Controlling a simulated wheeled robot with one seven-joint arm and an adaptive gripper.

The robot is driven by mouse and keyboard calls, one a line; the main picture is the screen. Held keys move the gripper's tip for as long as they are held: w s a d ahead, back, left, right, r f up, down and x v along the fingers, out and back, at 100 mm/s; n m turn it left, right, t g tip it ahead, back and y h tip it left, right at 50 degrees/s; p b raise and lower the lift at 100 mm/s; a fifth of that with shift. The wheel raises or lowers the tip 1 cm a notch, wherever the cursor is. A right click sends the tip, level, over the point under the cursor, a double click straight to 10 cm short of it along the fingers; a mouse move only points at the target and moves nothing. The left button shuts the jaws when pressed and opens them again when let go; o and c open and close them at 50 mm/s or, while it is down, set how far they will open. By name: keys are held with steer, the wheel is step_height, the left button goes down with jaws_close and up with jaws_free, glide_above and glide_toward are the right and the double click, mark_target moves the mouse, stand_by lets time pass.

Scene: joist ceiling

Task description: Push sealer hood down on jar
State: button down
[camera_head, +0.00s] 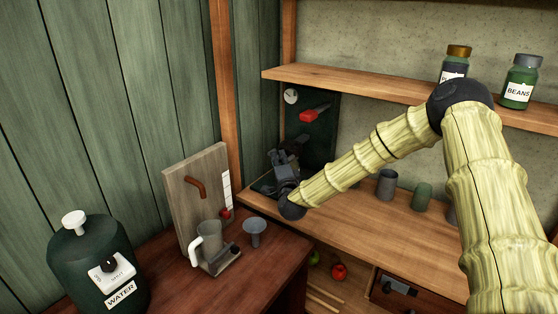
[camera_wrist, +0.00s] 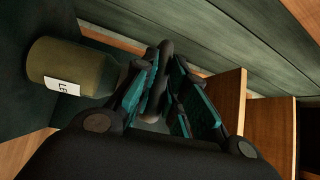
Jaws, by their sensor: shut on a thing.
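My gripper (camera_head: 285,165) is at the back left corner of the wooden counter, in front of a dark panel (camera_head: 316,145). In the wrist view, my gripper (camera_wrist: 166,75) has its teal-padded fingers closed about a dark rounded piece (camera_wrist: 155,80). I cannot tell whether this piece belongs to the sealer hood. An olive jar (camera_wrist: 70,68) with a white label reading "LE" is beside the fingers, apart from them. It lies sideways in this turned picture. The head view does not clearly show this jar or the hood, as my gripper covers that corner.
A red handle (camera_head: 314,114) and a round dial (camera_head: 291,96) are on the panel above my gripper. Grey and green cups (camera_head: 387,184) (camera_head: 421,196) stand on the counter to the right. Labelled jars (camera_head: 521,83) stand on the shelf (camera_head: 350,84) above. A water tank (camera_head: 88,255) stands at the left.

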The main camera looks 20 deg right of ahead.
steer(key=c, duration=1.5)
jaws_free()
steer(key=shift+o, duration=0.2)
steer(key=s+a+f, duration=0.1)
steer(key=s, duration=1.1)
steer(key=shift+a+f, duration=0.15)
steer(key=shift+f, duration=0.25)
